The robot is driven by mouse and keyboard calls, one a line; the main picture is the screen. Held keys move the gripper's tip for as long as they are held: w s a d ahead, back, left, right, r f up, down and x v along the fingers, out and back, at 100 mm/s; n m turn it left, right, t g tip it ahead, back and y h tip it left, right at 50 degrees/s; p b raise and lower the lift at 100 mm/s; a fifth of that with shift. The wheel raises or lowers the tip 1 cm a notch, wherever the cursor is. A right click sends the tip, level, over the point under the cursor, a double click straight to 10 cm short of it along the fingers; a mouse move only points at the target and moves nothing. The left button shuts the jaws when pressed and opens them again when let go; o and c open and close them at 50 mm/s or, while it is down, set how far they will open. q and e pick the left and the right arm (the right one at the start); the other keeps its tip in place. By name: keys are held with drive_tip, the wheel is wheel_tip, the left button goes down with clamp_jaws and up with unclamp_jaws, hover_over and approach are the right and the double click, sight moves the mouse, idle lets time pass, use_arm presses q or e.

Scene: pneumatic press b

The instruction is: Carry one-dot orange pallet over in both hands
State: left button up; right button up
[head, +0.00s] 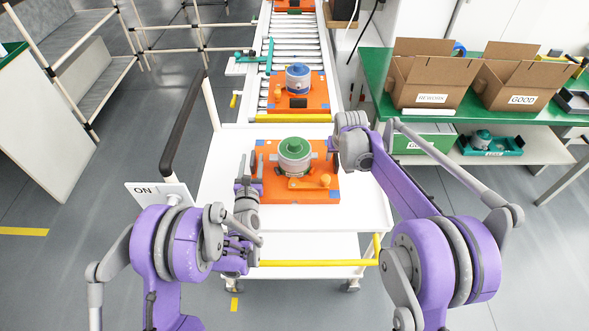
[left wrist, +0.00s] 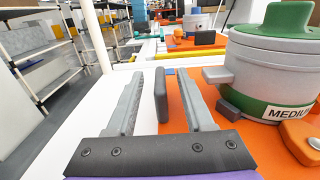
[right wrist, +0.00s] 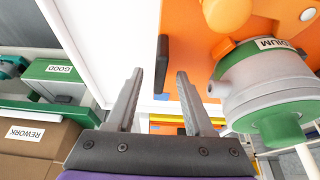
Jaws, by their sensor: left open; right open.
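An orange pallet (head: 320,195) lies flat on the white cart, carrying a grey cylinder unit with a green top (head: 292,152) and a "MEDIUM" label. I cannot make out dots on it. My left gripper (head: 250,182) is open at the pallet's left side; in the left wrist view the black left handle (left wrist: 161,95) stands between its fingers. My right gripper (head: 335,150) is open at the right side; in the right wrist view the black right handle (right wrist: 162,62) lies just beyond and between its fingertips. Neither gripper is shut on a handle.
The white cart top (head: 225,200) has bare room around the pallet. Behind it, a roller conveyor (head: 293,50) bears another orange pallet (head: 315,100) with a blue-topped unit. A green bench (head: 385,100) with REWORK and GOOD boxes stands at right.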

use_arm(q)
drive_tip(key=shift+w, duration=0.8)
use_arm(e)
drive_tip(key=shift+x, duration=0.8)
use_arm(q)
clamp_jaws()
use_arm(e)
clamp_jaws()
use_arm(q)
drive_tip(key=shift+r, duration=0.1)
use_arm(e)
drive_tip(key=shift+r, duration=0.1)
